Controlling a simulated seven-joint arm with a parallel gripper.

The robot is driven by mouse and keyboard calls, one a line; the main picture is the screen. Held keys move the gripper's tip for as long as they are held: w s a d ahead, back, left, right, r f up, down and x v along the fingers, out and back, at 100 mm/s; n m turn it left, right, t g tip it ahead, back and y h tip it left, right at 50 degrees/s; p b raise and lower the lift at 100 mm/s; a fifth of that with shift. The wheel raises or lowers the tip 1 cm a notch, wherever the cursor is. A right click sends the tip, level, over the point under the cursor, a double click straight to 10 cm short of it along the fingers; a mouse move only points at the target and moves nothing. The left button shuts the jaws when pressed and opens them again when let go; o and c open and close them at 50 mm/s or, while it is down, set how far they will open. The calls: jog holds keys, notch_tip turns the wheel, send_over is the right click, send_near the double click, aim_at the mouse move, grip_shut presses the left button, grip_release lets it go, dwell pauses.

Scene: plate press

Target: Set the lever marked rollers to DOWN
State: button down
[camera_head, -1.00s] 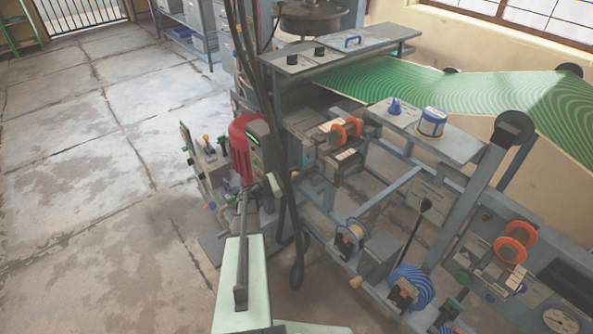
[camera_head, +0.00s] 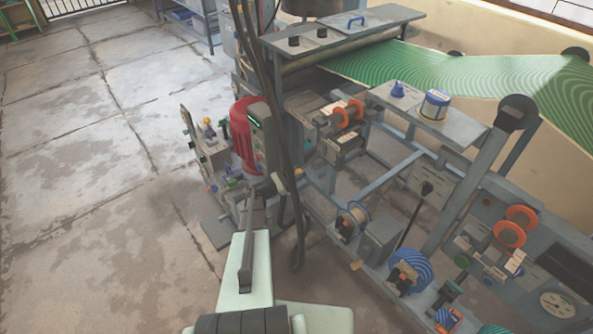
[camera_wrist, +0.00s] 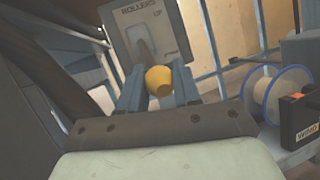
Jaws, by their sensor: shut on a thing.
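A grey lever stem runs from the plate down to a yellow knob (camera_wrist: 158,82). My gripper (camera_wrist: 158,73) is shut on this knob, one finger on each side. The stem's exact setting cannot be told. In the head view my gripper (camera_head: 274,184) is beside the red motor, and the lever is mostly hidden there.
The red motor (camera_head: 244,135) stands close to my gripper. Dark cables (camera_head: 291,190) hang just to its right. A wire spool (camera_wrist: 278,92) is at the right of the wrist view. The floor (camera_head: 90,200) at left is clear.

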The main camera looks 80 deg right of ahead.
jog(key=shift+s+f, duration=0.25)
jog(key=shift+f, duration=0.25)
jog(key=c, duration=0.8)
grip_release()
jog(key=shift+d, duration=0.1)
jog(key=shift+c, duration=0.2)
jog(key=v, duration=1.4)
jog(key=shift+d+r, duration=0.1)
